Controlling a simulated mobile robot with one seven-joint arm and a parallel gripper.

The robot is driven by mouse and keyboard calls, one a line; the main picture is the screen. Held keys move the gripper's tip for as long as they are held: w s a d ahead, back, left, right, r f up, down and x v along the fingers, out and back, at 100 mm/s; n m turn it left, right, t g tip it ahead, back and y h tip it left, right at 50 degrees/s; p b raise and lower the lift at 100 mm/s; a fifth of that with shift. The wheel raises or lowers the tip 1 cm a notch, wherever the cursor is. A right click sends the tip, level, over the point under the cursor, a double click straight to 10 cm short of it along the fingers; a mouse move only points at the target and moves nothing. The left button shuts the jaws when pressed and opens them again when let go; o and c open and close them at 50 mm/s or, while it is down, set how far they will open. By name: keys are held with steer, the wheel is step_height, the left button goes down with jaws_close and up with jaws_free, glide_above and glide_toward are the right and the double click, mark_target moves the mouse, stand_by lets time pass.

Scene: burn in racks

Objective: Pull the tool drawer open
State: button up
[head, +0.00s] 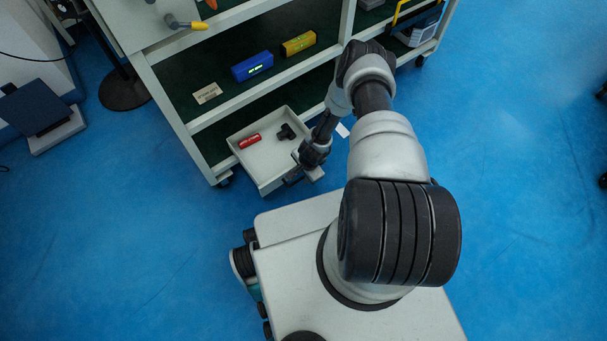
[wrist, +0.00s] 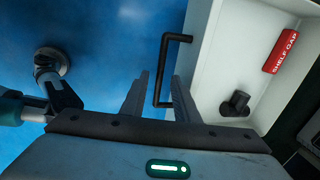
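The tool drawer (head: 273,182) is a light grey tray on the lowest level of the rack. It stands out from the rack's front, with its inside showing. In the wrist view its pale front wall (wrist: 196,45) carries a black bar handle (wrist: 163,62). My gripper (head: 303,176) is at the drawer's front right corner in the head view. In the wrist view my gripper (wrist: 160,88) has its two fingers apart, one on each side of the handle's bar, with gaps showing. The handle is hidden behind the gripper in the head view.
A red block marked "SHELF GAP" (wrist: 281,51) and a black fitting (wrist: 236,103) lie in the drawer. Blue (head: 252,66) and yellow (head: 299,43) boxes sit on the shelf above. A black round stand base (head: 124,90) is left of the rack.

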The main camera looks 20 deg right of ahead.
steer(key=s+r+p, duration=0.1)
steer(key=r+p, duration=0.1)
steer(key=r, duration=0.6)
steer(key=s+d+r+p, duration=0.1)
steer(key=s+r+p, duration=0.1)
steer(key=r, duration=0.7)
steer(key=shift+p, duration=0.7)
steer(key=shift+s, duration=0.1)
steer(key=w+r+n+t, duration=0.1)
steer(key=w+r+n, duration=0.3)
steer(key=r, duration=0.8)
steer(key=w+r+n, duration=0.1)
steer(key=w+r, duration=0.5)
steer(key=r, duration=0.6)
steer(key=s+a+r+n+t, duration=0.1)
steer(key=s+r+n, duration=0.1)
steer(key=r, duration=0.8)
steer(key=s+a+r+n, duration=0.1)
steer(key=r+n, duration=0.1)
steer(key=r, duration=0.7)
steer(key=s+a+r+n+t, duration=0.25)
steer(key=s+r+n, duration=0.25)
steer(key=s+r, duration=1.5)
step_height(320, 180, up, 17)
steer(key=p, duration=1.9)
steer(key=shift+s+r+g+h, duration=0.2)
steer(key=shift+g+h, duration=0.1)
steer(key=shift+g, duration=0.15)
